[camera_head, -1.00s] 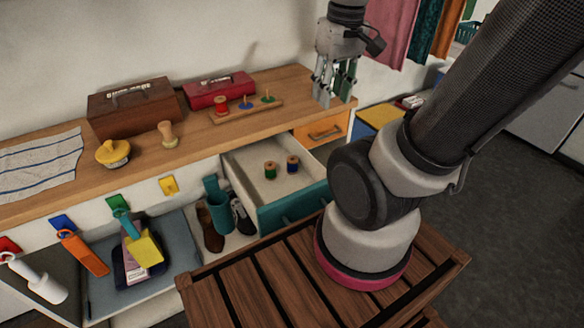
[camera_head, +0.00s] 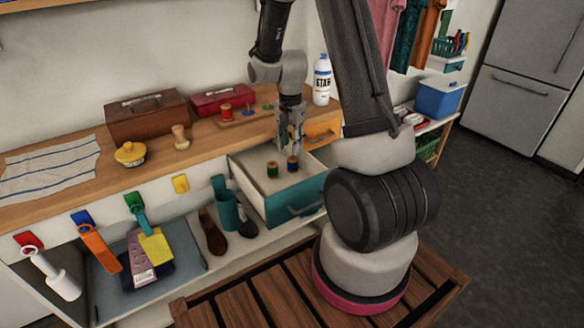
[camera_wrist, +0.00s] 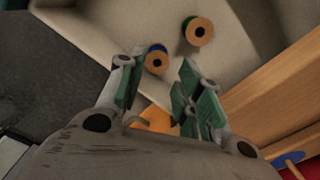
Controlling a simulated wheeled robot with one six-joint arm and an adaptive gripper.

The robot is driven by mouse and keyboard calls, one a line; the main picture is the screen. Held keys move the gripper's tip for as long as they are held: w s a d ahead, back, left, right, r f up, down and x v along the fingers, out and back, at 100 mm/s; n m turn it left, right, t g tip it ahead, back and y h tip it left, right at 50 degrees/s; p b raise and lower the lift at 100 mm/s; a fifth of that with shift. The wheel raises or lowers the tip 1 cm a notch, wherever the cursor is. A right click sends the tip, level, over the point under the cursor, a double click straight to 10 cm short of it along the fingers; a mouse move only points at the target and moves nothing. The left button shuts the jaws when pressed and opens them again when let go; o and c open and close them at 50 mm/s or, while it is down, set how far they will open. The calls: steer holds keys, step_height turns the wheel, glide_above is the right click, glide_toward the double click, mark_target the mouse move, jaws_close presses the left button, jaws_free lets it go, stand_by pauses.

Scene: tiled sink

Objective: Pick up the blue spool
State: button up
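The blue spool (camera_head: 292,163) stands upright in the open teal-fronted drawer (camera_head: 298,196), just right of the green spool (camera_head: 272,169). My gripper (camera_head: 290,142) points down above the drawer, close over the blue spool. In the wrist view the blue spool (camera_wrist: 156,62) shows its tan top between and just beyond the fingertips of my gripper (camera_wrist: 153,85). The fingers are apart, with nothing between them that I can see held. The green spool (camera_wrist: 198,31) lies farther out to the upper right in the wrist view.
On the counter behind stand a red spool (camera_head: 225,112) on a peg board, a red box (camera_head: 222,99), a brown box (camera_head: 147,115) and a white bottle (camera_head: 321,80). An orange-fronted drawer (camera_head: 322,132) is right of the open drawer.

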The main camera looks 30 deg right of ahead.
mark_target(291, 161)
step_height(291, 161, down, 8)
steer(key=shift+s+d+r, duration=0.1)
steer(key=shift+r, duration=0.05)
steer(key=shift+c, duration=0.4)
steer(key=c, duration=0.4)
